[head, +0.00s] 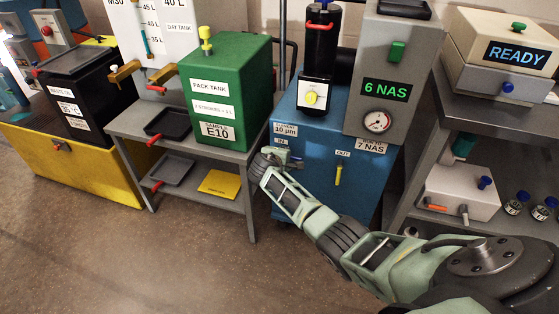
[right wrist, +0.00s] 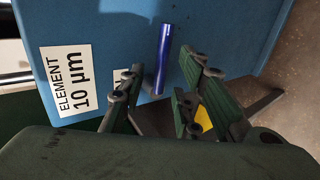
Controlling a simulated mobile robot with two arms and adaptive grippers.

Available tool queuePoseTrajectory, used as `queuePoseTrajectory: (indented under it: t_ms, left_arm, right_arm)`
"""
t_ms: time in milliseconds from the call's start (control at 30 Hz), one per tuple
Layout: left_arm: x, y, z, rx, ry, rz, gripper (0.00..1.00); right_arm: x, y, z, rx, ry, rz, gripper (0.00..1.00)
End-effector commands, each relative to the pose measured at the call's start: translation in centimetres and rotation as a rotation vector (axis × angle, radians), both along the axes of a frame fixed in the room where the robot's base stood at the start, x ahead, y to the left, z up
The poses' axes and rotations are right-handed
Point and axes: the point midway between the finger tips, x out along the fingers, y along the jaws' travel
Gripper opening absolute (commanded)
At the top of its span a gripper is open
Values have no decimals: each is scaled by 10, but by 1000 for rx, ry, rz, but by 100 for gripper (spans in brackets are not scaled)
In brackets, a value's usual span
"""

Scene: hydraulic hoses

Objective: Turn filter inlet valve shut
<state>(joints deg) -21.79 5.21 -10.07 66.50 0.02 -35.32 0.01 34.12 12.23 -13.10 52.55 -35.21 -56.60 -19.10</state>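The blue filter unit (head: 325,190) stands in the middle of the head view, with labels IN and OUT on its front. In the right wrist view the inlet's blue handle (right wrist: 163,58) lies along the text direction of the element label (right wrist: 73,80), so about level on the panel. My right gripper (head: 268,160) is at the IN side and largely covers that valve in the head view. In the right wrist view its fingers (right wrist: 160,92) are apart, with the handle's near end by the gap; contact cannot be told. My left gripper is not in view.
The yellow outlet handle (head: 338,174) hangs upright right of my gripper. A grey shelf stand (head: 225,187) with the green pack tank (head: 230,85) is close on the left. A grey rack (head: 430,160) stands on the right. The floor in front is clear.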

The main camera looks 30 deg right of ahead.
Motion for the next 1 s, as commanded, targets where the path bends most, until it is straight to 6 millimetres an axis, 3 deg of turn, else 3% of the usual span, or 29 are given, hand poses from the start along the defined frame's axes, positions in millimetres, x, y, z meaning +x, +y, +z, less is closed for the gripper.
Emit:
queuePoseTrajectory:
  t_ms: [600,1000]
  left_arm:
    - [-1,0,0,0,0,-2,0]
    - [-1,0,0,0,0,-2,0]
  right_arm:
    - [-50,62,51,3,0,3,30]
    - [-60,71,61,0,3,1,30]
